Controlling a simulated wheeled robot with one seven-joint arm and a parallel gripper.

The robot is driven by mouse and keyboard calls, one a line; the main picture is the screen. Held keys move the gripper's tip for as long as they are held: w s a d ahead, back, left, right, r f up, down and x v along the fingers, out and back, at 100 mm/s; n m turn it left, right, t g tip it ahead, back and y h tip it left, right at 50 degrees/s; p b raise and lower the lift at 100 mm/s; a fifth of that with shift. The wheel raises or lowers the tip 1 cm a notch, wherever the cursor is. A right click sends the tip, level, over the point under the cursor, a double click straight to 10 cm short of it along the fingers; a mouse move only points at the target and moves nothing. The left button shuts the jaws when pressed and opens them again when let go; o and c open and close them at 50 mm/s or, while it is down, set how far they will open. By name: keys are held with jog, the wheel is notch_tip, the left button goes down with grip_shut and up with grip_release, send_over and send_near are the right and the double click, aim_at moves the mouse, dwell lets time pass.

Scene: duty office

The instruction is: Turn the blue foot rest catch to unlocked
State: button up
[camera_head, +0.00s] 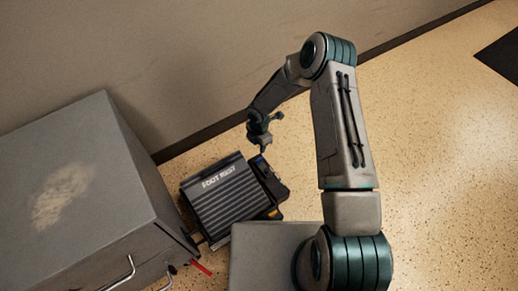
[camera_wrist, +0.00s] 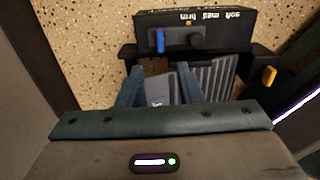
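The foot rest (camera_head: 222,205) is a dark ribbed unit marked "FOOT REST" on the floor; its ribbed top also shows in the wrist view (camera_wrist: 222,74). A blue catch (camera_wrist: 160,42) stands upright on the dark side panel of the foot rest, left of a dark knob (camera_wrist: 195,41). In the head view the catch is a small blue spot (camera_head: 259,159). My gripper (camera_head: 271,134) is above that side of the foot rest. In the wrist view its two fingers (camera_wrist: 160,88) are apart with nothing held between them, and the catch appears beyond them.
The panel (camera_wrist: 225,38) carries upside-down lettering for soft, med and firm. A yellow-orange part (camera_wrist: 269,76) sits at its right. A grey cabinet (camera_head: 75,185) with metal handles stands left of the foot rest, near a red item (camera_head: 201,268). Speckled floor (camera_head: 430,130) is open at right.

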notch_tip(320, 180, up, 3)
jog(key=shift+r+p, duration=0.1)
jog(key=shift+p, duration=0.2)
jog(key=shift+s, duration=0.1)
dwell(0.3)
